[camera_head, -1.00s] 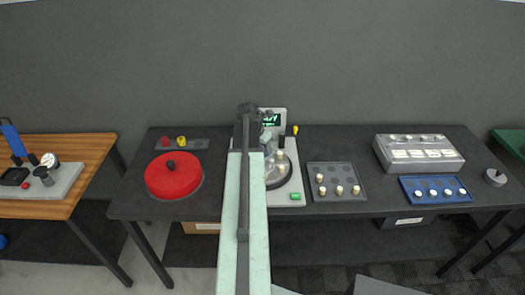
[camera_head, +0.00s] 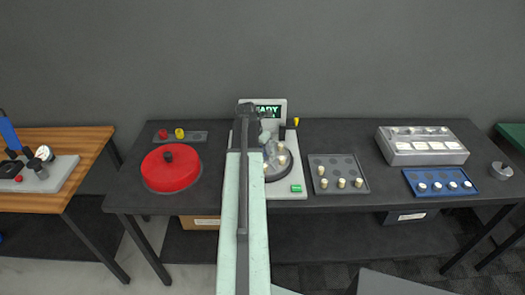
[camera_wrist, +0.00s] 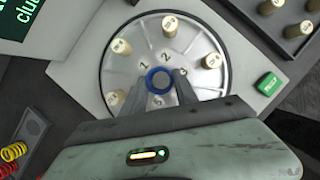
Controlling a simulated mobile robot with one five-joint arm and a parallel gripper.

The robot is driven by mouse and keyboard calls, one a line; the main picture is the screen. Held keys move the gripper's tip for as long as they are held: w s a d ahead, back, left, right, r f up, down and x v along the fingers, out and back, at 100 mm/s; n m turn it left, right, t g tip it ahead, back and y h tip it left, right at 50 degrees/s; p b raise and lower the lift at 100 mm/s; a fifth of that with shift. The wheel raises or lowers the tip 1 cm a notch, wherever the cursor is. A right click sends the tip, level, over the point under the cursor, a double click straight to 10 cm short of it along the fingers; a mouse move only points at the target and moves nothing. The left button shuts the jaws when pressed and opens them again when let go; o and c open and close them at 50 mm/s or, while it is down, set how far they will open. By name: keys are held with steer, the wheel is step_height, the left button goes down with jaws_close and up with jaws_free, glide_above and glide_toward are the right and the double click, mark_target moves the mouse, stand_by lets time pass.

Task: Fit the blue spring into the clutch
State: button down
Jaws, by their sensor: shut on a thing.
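The clutch (camera_wrist: 120,65) is a round grey disc with numbered positions and several beige rollers standing around its rim. In the head view it (camera_head: 284,172) sits on a light base, partly hidden by my arm. The blue spring (camera_wrist: 158,72) shows in the wrist view as a blue ring over the disc's middle, seen end-on. My gripper (camera_wrist: 162,88) is shut on it, with one finger on each side. I cannot tell whether the spring touches the disc. In the head view, the spring is hidden behind my arm.
A screen (camera_head: 268,112) stands behind the clutch and a green button (camera_wrist: 268,84) is on its base. A red and a yellow spring (camera_wrist: 14,152) lie at left. A red round cover (camera_head: 170,172) is farther left. A roller tray (camera_head: 354,165) stands right of the clutch.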

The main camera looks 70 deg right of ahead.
steer(key=shift+f+b, duration=0.3)
stand_by(0.4)
steer(key=shift+f+b, duration=0.3)
steer(key=shift+f, duration=0.15)
steer(key=c, duration=0.9)
jaws_free()
steer(key=o, duration=0.4)
step_height(320, 180, up, 7)
steer(key=p, duration=0.7)
steer(key=shift+w, duration=0.1)
